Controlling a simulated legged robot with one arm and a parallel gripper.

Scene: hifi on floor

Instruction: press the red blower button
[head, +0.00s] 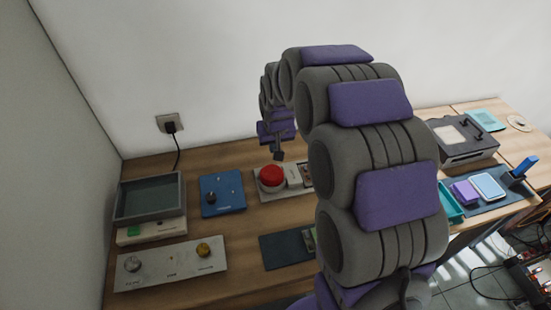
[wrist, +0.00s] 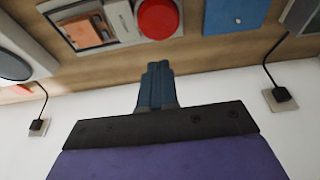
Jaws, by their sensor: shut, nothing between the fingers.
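The red blower button (head: 271,177) is a large round red dome on a light grey panel (head: 268,197) on the wooden desk. In the wrist view, which looks upside down, the red button (wrist: 158,17) is at the top edge, partly cut off. My gripper (head: 278,154) is shut and empty, above the desk just behind the button in the head view. In the wrist view the closed blue fingertips (wrist: 158,68) point toward the button, with a gap in the picture between them. I cannot tell the exact height of the fingertips.
A blue box (head: 222,193) is left of the button panel. A grey tray (head: 149,196) and a panel with knobs (head: 171,265) stand farther left. A dark mat (head: 283,250) lies in front. My arm hides the desk to the right. The wall (head: 220,80) is close behind.

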